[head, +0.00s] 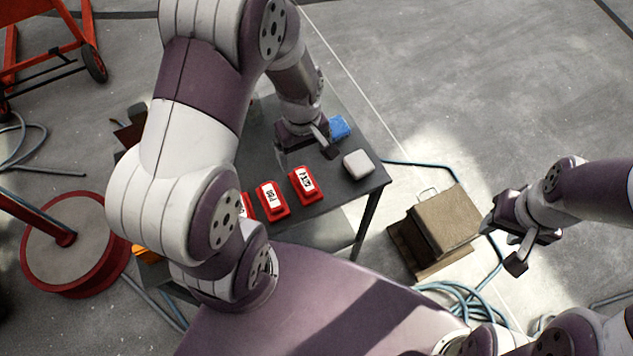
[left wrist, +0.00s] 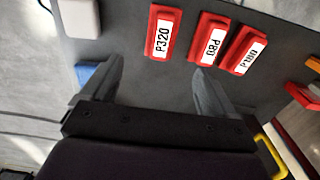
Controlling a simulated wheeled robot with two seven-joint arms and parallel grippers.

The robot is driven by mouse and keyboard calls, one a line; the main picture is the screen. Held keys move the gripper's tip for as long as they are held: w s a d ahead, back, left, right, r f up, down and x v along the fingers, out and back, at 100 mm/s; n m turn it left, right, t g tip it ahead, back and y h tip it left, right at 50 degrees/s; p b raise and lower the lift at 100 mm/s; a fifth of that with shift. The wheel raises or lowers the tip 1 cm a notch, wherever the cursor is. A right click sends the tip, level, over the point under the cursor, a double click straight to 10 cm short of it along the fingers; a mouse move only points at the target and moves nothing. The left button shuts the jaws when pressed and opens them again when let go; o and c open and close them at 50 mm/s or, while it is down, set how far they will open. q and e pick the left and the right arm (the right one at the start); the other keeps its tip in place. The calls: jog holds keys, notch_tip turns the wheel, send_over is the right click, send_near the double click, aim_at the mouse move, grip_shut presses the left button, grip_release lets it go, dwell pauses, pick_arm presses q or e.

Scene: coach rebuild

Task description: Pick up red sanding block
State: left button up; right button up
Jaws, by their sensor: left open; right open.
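Three red sanding blocks lie in a row on the grey table. The rightmost block (head: 303,184) in the head view is labelled P320 in the left wrist view (left wrist: 163,33). Beside it are a second block (head: 271,201), seemingly P80, and a third (head: 247,207), perhaps P180, partly hidden by my arm in the head view. My left gripper (head: 304,152) is open and empty above the table, beyond the blocks in the head view. In the left wrist view its fingers (left wrist: 157,68) point toward the blocks, apart from them. My right gripper (head: 501,246) is open and empty, right of the table.
A blue block (head: 340,128) and a white block (head: 358,164) lie near the table's right edge (head: 377,181). An orange item (head: 146,253) is at the table's left. A brown box (head: 445,221) and a blue hose (head: 470,299) are on the floor to the right.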

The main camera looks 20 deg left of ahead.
aim_at(305, 180)
pick_arm(q)
notch_tip(305, 180, down, 7)
jog(key=shift+r, duration=0.15)
jog(key=f, duration=0.5)
jog(key=shift+s+d+p, duration=0.15)
jog(key=shift+s+p, duration=0.15)
jog(key=shift+s, duration=0.05)
jog(key=shift+w+f, duration=0.1)
jog(key=shift+f, duration=0.25)
jog(key=c, duration=1.2)
